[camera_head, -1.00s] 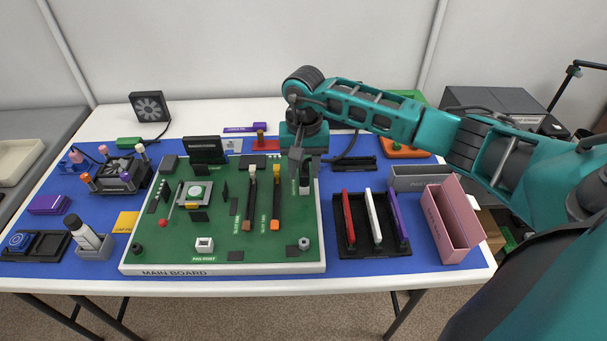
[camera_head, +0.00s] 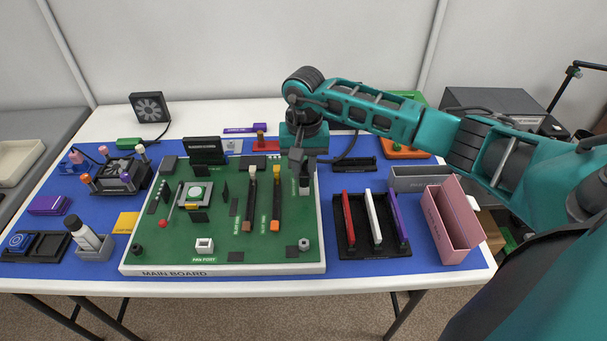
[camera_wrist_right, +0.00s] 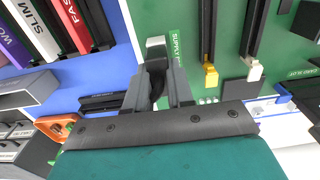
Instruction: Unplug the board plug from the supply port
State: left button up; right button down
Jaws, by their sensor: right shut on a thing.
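The supply port (camera_wrist_right: 155,42) is a pale block by its printed label on the green main board; in the head view its pale front (camera_head: 305,190) shows just below my fingers. My right gripper (camera_head: 299,167) points down at it from the back right of the board. In the right wrist view, my gripper (camera_wrist_right: 157,82) is shut on the dark board plug (camera_wrist_right: 155,68), which sits right against the port. The fingers hide much of the plug, and I cannot tell whether it is seated. My left gripper is not in view.
The main board (camera_head: 230,268) carries two long slots with sticks left of the port. A black rack (camera_head: 372,252) of red, white and purple sticks stands to the right, then a pink bin (camera_head: 455,225). A dark cable (camera_head: 346,150) runs behind my gripper.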

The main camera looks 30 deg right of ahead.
aim_at(304, 169)
jog(key=shift+r+p, duration=0.35)
jog(key=shift+r, duration=0.35)
jog(key=shift+r+p, duration=1)
jog(key=shift+r, duration=0.8)
